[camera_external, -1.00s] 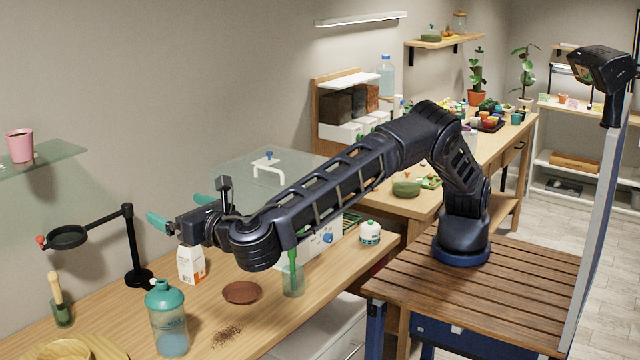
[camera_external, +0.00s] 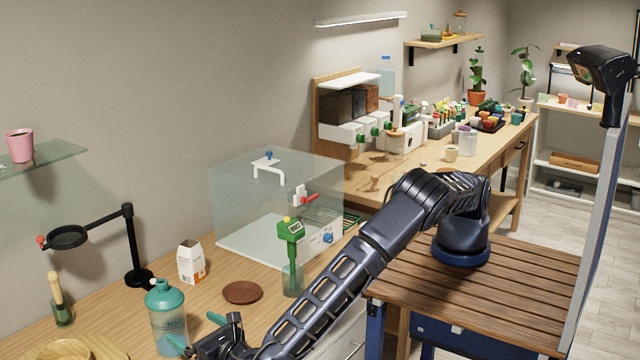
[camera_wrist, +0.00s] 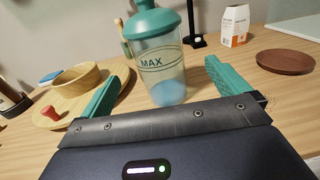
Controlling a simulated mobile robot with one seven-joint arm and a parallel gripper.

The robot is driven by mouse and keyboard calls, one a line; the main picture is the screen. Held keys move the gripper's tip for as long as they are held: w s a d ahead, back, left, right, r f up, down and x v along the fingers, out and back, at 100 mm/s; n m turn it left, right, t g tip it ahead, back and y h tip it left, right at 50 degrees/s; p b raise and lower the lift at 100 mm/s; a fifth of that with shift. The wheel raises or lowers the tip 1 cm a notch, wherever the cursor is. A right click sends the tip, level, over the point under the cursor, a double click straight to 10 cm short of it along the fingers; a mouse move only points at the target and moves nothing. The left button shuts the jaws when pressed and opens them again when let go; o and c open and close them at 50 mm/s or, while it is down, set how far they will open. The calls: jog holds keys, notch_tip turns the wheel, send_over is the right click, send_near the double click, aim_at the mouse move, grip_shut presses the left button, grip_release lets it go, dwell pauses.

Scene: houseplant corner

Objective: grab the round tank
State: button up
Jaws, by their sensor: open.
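The round tank (camera_external: 168,322) is a translucent cylinder with a teal lid and spout, a MAX mark and blue liquid low inside. It stands upright on the wooden bench. In the wrist view the tank (camera_wrist: 160,68) stands straight ahead, in line with the gap between the teal fingers. My gripper (camera_external: 195,332) is open and low over the bench, just right of the tank in the external view. In the wrist view my gripper (camera_wrist: 163,82) has nothing clamped between its fingers. The tank's lower edge shows just beyond the gripper's dark body.
A wooden bowl on a round board (camera_wrist: 72,83) lies left of the tank in the wrist view. A brown saucer (camera_wrist: 286,62) and a white carton (camera_wrist: 235,25) stand to the right. The black stand (camera_external: 136,250) rises behind the tank. A green-handled tool in a glass (camera_external: 291,258) stands near my arm.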

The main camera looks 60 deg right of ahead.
aim_at(180, 320)
jog(key=w, duration=0.5)
jog(key=shift+w+d, duration=0.15)
jog(key=shift+w, duration=0.1)
jog(key=shift+w+f, duration=0.15)
jog(key=shift+w, duration=1.2)
jog(key=shift+w+f, duration=0.15)
jog(key=shift+w, duration=1.15)
jog(key=shift+c, duration=0.4)
jog(key=c, duration=1)
jog(key=shift+r, duration=0.15)
jog(key=shift+c, duration=0.2)
